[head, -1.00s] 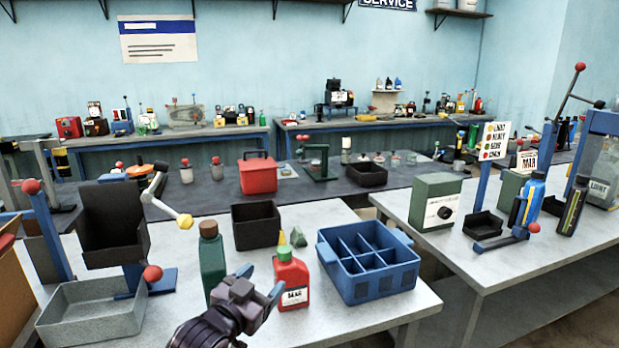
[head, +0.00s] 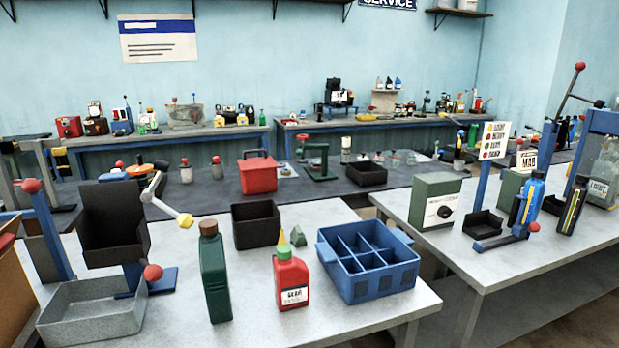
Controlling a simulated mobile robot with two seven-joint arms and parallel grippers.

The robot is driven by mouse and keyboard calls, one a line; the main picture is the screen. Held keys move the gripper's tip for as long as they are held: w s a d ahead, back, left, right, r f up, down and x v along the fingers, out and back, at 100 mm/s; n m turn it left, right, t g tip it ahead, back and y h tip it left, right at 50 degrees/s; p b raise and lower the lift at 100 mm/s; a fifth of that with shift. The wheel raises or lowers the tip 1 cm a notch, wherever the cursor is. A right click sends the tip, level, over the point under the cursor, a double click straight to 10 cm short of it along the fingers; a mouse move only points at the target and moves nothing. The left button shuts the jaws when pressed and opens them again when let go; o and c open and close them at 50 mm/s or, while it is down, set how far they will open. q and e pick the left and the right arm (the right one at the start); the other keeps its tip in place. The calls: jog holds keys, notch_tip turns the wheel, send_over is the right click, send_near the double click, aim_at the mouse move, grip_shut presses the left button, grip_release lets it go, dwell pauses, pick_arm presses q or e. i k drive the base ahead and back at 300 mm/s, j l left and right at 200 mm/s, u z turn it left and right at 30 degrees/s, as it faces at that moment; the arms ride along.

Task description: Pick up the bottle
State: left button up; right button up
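Two bottles stand upright on the near grey table. One is a dark green bottle (head: 215,280) with a brown cap. The task does not say which bottle is meant. Neither of my grippers is in view, and nothing touches either bottle.
A blue divided crate (head: 383,284) stands right of the red bottle. A black bin (head: 256,239) is behind the bottles. A grey tray (head: 92,325) and a tilted black bin on a stand (head: 113,215) are at the left.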

aim_at(214, 275)
jog(key=i+j, duration=0.1)
jog(key=i, duration=0.2)
jog(key=i+u, duration=0.15)
jog(key=u, duration=0.75)
